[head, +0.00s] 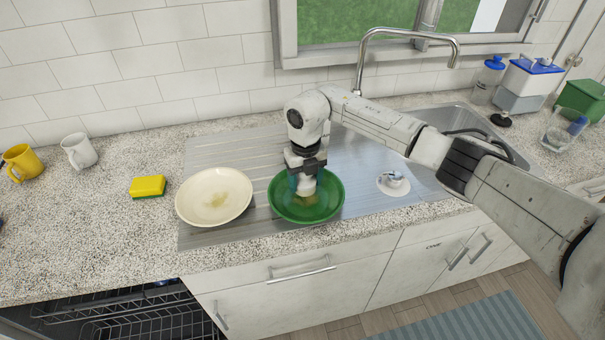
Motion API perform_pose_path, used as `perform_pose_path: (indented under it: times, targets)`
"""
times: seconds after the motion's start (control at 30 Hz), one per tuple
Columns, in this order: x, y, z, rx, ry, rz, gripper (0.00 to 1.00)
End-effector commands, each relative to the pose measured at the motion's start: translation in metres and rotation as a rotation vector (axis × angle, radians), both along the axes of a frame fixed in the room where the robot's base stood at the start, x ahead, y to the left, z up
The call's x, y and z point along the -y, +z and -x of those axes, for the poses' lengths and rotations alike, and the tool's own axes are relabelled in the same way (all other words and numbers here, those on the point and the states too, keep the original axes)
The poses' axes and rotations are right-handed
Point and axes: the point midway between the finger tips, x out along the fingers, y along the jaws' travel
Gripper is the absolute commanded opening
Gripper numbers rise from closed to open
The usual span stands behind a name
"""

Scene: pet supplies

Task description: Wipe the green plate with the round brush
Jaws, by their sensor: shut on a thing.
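The green plate (326,206) lies on the metal drainboard, right of a cream plate. A brownish smudge shows on its middle, partly hidden. My gripper (307,178) points down over the green plate and is shut on the round brush (306,187). Only a pale, light part of the brush shows below the jaws. It is low over the plate's middle; I cannot tell for sure whether it touches the surface.
The cream plate (213,196) with a brownish stain sits close on the left. A yellow sponge (148,187), a white mug (79,151) and a yellow mug (22,163) stand further left.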

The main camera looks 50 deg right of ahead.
Motion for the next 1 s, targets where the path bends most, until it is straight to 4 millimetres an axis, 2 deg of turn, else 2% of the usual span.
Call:
perform_pose_path:
  times: [0.2,0.23,0.27,0.4,0.77,1.0]
  targets:
    - [-0.001,-0.025,0.009,0.000,-0.005,-0.003,0.35]
    - [-0.001,-0.018,0.011,0.002,-0.005,-0.001,0.35]
    - [-0.001,-0.018,0.012,0.000,-0.004,-0.001,0.30]
    - [-0.002,-0.025,0.020,-0.001,-0.010,-0.003,0.30]
    - [-0.005,-0.022,0.040,0.001,-0.017,0.000,0.30]
    - [-0.001,-0.026,0.026,0.000,-0.011,0.002,0.30]
